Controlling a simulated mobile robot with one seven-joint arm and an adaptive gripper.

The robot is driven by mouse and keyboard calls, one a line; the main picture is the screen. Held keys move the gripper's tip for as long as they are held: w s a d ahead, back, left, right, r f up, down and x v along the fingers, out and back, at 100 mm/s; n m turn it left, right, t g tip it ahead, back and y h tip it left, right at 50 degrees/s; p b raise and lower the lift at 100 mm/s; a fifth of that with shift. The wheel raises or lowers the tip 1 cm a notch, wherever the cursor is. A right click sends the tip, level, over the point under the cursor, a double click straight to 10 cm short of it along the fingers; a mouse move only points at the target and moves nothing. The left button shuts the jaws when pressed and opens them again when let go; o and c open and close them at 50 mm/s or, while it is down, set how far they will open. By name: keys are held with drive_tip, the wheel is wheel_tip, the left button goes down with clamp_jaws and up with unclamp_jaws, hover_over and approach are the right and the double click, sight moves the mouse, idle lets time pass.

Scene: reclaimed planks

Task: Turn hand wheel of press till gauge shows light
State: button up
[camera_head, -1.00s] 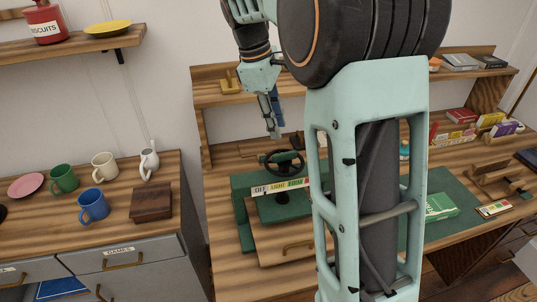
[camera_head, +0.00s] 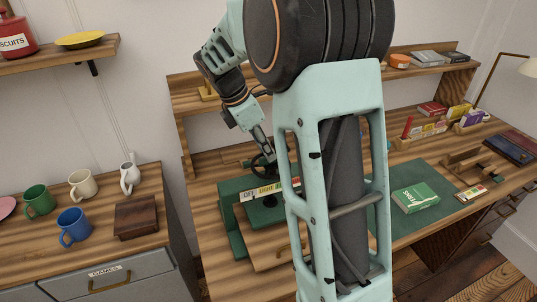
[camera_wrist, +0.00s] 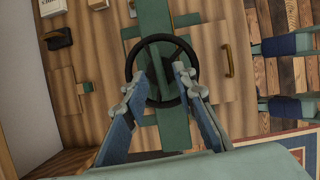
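The green press (camera_head: 233,218) stands on the wooden bench, with its black hand wheel (camera_head: 255,163) on top, partly hidden by my arm. Its gauge strip (camera_head: 264,191) faces front and reads OFF, LIGHT and a further zone cut off by my arm. I cannot make out a pointer. My gripper (camera_head: 269,158) is at the wheel, pointing down. In the wrist view the wheel (camera_wrist: 191,52) lies below my gripper (camera_wrist: 161,76).
A green box (camera_head: 415,197) lies on the green mat (camera_head: 383,226) to the right. On the left cabinet stand a blue mug (camera_head: 74,226), other cups and a brown box (camera_head: 136,217). A shelf (camera_head: 185,101) runs behind the press.

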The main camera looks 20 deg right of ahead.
sight(271, 166)
drive_tip(key=shift+x, duration=1.35)
drive_tip(key=shift+c, duration=0.5)
clamp_jaws()
